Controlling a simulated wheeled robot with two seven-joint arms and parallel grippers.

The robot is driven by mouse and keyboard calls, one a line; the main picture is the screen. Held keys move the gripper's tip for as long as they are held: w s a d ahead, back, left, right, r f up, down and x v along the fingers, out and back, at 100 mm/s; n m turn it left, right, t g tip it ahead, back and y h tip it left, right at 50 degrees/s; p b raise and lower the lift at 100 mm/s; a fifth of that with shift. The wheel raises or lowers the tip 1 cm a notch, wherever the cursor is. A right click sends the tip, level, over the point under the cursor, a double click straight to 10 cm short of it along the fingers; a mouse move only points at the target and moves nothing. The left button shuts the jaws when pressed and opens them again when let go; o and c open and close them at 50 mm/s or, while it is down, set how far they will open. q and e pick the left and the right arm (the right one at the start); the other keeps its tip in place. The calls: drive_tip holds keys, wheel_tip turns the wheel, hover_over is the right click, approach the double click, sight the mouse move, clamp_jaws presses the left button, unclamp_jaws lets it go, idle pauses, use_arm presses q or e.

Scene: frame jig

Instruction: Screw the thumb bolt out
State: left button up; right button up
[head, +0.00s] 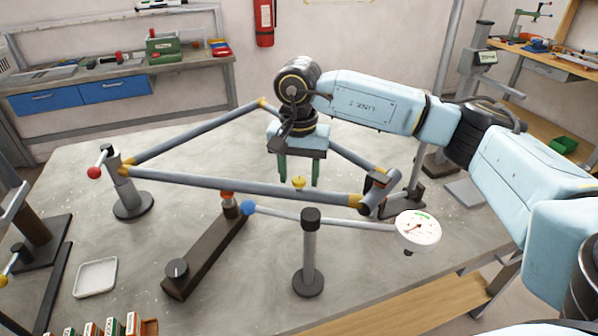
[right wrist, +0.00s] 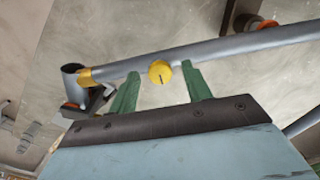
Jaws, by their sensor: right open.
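The thumb bolt (head: 299,183) has a round yellow head and sits at the long front tube of the frame (head: 230,185). In the right wrist view its yellow head (right wrist: 160,72) shows a dark slot line, with the grey tube (right wrist: 225,50) just beyond it. My right gripper (head: 299,176) reaches in from the right with its green fingers pointing down. The fingers are open, one on each side of the yellow head, with a visible gap on both sides. In the right wrist view the fingertips (right wrist: 160,74) flank the head. My left gripper is not in view.
A dial gauge (head: 418,228) on a rod with a blue ball (head: 248,207) crosses a post (head: 310,255) in front of the frame. A dark bar clamp (head: 205,255) and a white tray (head: 96,277) lie at front left. The table between them is clear.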

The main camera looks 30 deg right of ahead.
sight(298, 180)
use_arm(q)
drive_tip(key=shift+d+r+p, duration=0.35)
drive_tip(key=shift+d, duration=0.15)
use_arm(e)
wheel_tip(298, 180, up, 13)
drive_tip(key=shift+r, duration=0.2)
use_arm(q)
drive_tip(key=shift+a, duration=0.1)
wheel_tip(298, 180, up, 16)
drive_tip(key=p, duration=1.6)
use_arm(e)
wheel_tip(298, 180, down, 13)
drive_tip(key=m, duration=3.1)
drive_tip(key=shift+f+m, duration=0.15)
drive_tip(key=shift+m, duration=0.15)
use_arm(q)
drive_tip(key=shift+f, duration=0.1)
